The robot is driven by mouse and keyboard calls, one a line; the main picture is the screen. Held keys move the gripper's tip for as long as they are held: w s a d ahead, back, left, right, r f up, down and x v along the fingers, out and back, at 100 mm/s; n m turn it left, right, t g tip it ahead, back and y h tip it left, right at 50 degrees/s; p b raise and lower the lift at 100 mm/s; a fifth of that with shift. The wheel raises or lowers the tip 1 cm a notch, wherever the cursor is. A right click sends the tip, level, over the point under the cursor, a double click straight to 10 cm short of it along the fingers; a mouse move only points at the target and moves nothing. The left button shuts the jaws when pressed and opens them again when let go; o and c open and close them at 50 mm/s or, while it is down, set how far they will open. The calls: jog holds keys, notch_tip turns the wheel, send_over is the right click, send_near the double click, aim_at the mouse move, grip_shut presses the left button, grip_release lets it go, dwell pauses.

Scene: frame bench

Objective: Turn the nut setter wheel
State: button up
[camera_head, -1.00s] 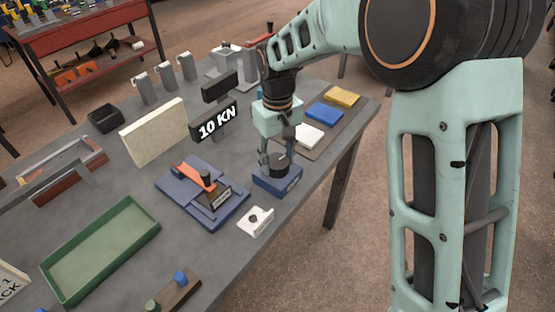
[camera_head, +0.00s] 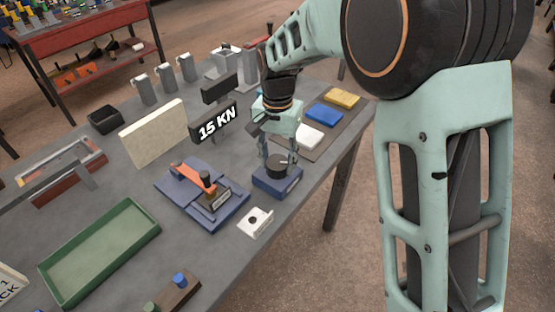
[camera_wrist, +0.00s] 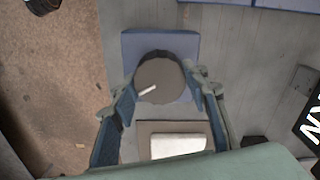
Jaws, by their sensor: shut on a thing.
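The nut setter wheel is a dark round knob (camera_head: 277,166) on a blue block (camera_head: 277,182) near the table's right edge. In the wrist view the wheel (camera_wrist: 160,76) shows a white mark line pointing toward the lower left. My gripper (camera_head: 278,160) is above the block, with its fingers on either side of the wheel, shut on it. In the wrist view the two fingers (camera_wrist: 166,95) flank the wheel. A black display (camera_head: 215,123) behind reads "15 KN".
Left of the block are a blue fixture with an orange lever (camera_head: 195,178) and a white plate with a hole (camera_head: 255,222). A board with white, blue and yellow pads (camera_head: 325,113) lies behind right. A cream panel (camera_head: 153,133) and green tray (camera_head: 100,250) stand farther left.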

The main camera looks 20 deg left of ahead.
aim_at(278, 162)
jog(key=shift+m, duration=1.1)
jog(key=o, duration=1.2)
jog(key=shift+c, duration=0.2)
jog(key=shift+r, duration=0.1)
notch_tip(278, 162, up, 12)
